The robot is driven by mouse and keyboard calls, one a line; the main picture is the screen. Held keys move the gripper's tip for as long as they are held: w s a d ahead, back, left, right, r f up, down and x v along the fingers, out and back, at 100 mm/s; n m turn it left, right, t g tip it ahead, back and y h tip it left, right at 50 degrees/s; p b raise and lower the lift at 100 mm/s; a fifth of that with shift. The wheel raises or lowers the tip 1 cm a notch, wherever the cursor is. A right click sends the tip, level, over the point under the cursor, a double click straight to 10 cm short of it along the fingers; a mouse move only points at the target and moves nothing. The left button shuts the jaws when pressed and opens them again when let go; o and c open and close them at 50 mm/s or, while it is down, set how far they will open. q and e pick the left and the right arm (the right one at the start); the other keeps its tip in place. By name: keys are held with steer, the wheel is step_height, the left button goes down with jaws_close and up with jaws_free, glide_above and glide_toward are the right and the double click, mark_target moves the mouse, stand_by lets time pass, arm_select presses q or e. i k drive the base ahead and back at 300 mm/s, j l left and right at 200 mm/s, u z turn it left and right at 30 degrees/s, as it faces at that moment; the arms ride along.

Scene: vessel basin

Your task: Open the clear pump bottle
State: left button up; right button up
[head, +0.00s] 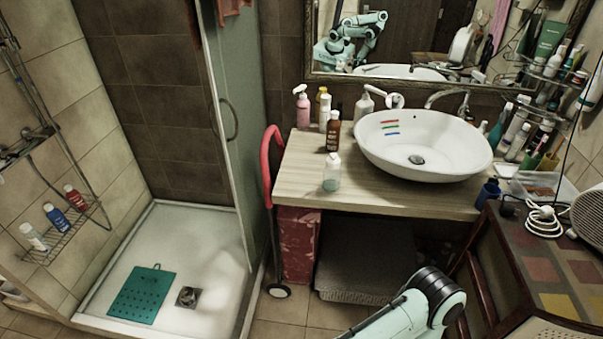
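A small clear bottle (332,174) with a white top and pale greenish contents stands upright near the front edge of the wooden counter (300,180), left of the basin. It looks closed, but it is too small to tell its top's exact shape. Nothing touches it. A white pump bottle (363,108) stands behind it against the wall, and a pink pump bottle (302,108) stands at the back left. Neither of my grippers shows; only a link of my arm comes in at the bottom.
A brown bottle (333,133) stands just behind the clear one. The white vessel basin (425,143) fills the counter's middle. Several bottles crowd the right corner. A red-handled cart (270,165) stands at the counter's left end. A mirror (420,45) reflects a robot arm.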

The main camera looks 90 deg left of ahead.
mark_target(330, 182)
steer(key=u, duration=2.7)
